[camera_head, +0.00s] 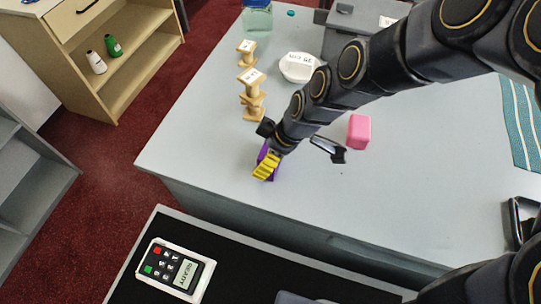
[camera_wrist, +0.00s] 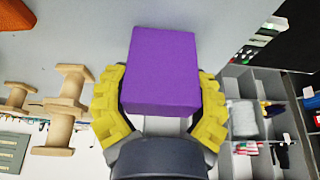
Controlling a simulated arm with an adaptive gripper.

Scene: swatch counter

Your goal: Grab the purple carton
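The purple carton (camera_wrist: 162,62) is a plain box that fills the middle of the wrist view. In the head view the purple carton (camera_head: 262,154) shows only in part, near the counter's front edge, mostly hidden by my yellow fingers. My gripper (camera_wrist: 160,98) has one yellow finger along each side of the carton, and both appear to press against it. In the head view my gripper (camera_head: 266,165) reaches down to the front part of the counter. I cannot tell whether the carton rests on the counter or is slightly raised.
A pink block (camera_head: 359,132) stands right of my gripper on the grey counter (camera_head: 205,145). Wooden stands (camera_head: 252,92) and a white dish (camera_head: 297,67) lie behind. A card terminal (camera_head: 175,268) is on the black surface in front. The counter's front right is clear.

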